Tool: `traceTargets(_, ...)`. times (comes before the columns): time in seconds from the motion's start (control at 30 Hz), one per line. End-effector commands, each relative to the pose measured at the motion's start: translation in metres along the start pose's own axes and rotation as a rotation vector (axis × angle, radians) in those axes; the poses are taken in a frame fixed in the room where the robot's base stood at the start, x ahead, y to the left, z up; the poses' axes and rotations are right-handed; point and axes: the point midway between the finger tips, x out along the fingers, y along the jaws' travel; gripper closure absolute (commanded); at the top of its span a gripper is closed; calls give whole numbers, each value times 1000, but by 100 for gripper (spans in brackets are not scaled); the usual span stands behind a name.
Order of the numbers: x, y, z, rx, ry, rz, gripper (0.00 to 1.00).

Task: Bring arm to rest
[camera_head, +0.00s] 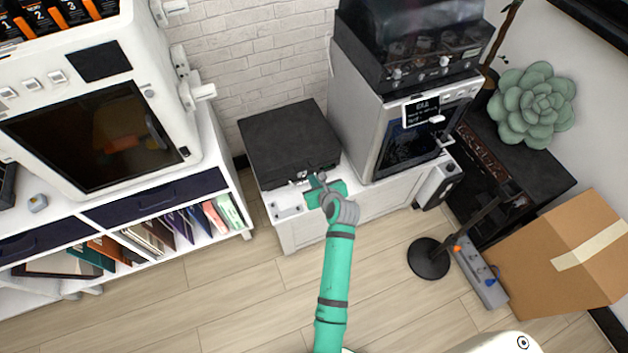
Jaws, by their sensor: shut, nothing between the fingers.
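My arm, teal with grey joints, reaches up from the bottom middle of the head view. My gripper (319,183) is at its far end, over the front edge of the low white cabinet (290,236). A black case (290,143) with a front latch sits on that cabinet, just beyond my gripper. The fingers are small in this view, and they look shut and empty. I cannot tell whether they touch the case front.
A white machine with a dark window (100,135) stands on a shelf unit at left. A grey machine (405,140) stands right of the case. A cardboard box (560,250), a black stand (430,258) and a power strip (481,275) are at right. Floor (230,300) beside my arm is clear.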

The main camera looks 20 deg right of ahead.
Motion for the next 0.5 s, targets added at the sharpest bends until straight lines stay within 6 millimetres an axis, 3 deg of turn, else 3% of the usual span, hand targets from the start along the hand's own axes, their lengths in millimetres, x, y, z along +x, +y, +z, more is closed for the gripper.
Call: traceTargets(0.5, -2, -6, -2, 4, 0, -8, 100)
